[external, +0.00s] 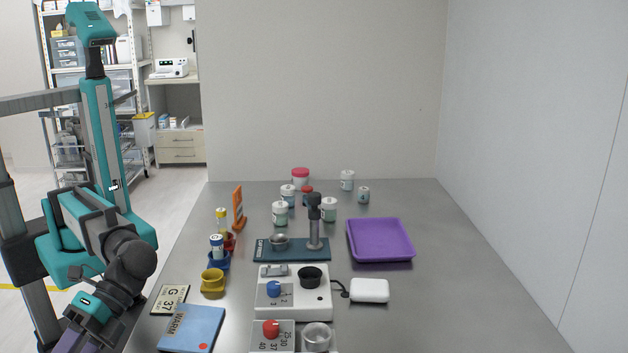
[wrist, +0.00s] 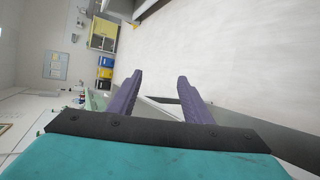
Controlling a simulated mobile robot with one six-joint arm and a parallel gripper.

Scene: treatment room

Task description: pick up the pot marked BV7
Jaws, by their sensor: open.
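Several small pots with white lids stand at the back middle of the table, among them a front left pot (external: 280,213), a front right pot (external: 328,210), a pot behind (external: 287,196), a far pot (external: 347,181) and a smaller pot at the right (external: 363,195). Their markings are too small to read, so I cannot tell which is BV7. My gripper (wrist: 158,92) is open and empty, with purple fingers apart. In the external view it is at the lower left, beside the table and well away from the pots. The wrist view shows floor and room, no pots.
A post on a dark blue base (external: 290,251) stands in front of the pots. A purple tray (external: 380,241) lies right. A white device (external: 293,291), a blue box (external: 191,328) and coloured cups (external: 213,284) are nearer. The table's right side (external: 470,290) is clear.

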